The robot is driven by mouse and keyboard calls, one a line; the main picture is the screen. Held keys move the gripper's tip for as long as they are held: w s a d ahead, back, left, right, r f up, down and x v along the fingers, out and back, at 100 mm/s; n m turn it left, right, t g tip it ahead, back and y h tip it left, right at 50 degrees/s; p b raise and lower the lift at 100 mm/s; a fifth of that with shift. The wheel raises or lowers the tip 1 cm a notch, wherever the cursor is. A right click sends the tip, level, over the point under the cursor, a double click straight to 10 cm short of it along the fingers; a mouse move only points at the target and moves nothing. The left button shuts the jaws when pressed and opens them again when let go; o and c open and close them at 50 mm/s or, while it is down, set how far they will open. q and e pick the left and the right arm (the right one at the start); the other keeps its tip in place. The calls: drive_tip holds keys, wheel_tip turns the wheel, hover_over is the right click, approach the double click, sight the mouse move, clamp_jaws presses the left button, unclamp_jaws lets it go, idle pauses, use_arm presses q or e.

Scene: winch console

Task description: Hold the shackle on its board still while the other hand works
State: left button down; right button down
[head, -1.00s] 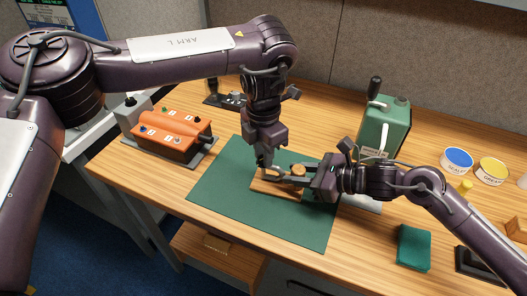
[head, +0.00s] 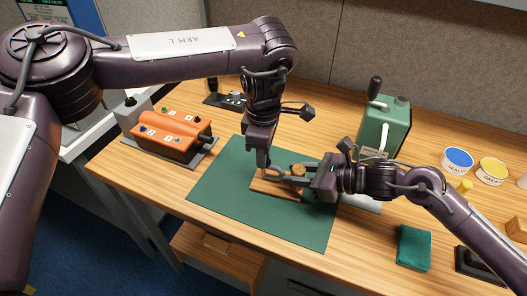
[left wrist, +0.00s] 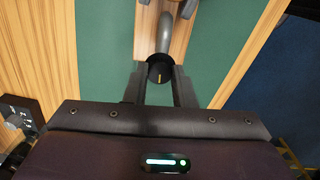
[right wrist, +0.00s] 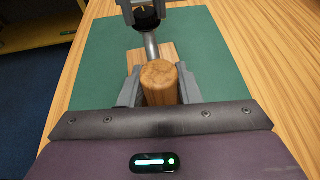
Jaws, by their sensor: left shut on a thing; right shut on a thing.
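The wooden board (head: 268,188) lies on a green mat (head: 225,195). The grey metal shackle (head: 284,179) is on the board, partly hidden by my grippers; part of it shows in the left wrist view (left wrist: 165,32). My left gripper (head: 265,171) points down and is shut on a round black knob (left wrist: 160,72) with a yellow mark, at the shackle's end. My right gripper (head: 303,179) comes in from the right and is shut on an upright round wooden post (right wrist: 160,82) at the board's other end.
An orange box (head: 172,134) with knobs stands at the left. A green machine (head: 384,125) with a black-topped lever stands behind my right gripper. The front of the mat is clear.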

use_arm(q)
drive_tip(key=shift+m, duration=0.4)
drive_tip(key=m, duration=0.6)
drive_tip(key=c, duration=1.4)
unclamp_jaws()
drive_tip(key=shift+r, duration=1.5)
drive_tip(key=shift+o, duration=0.2)
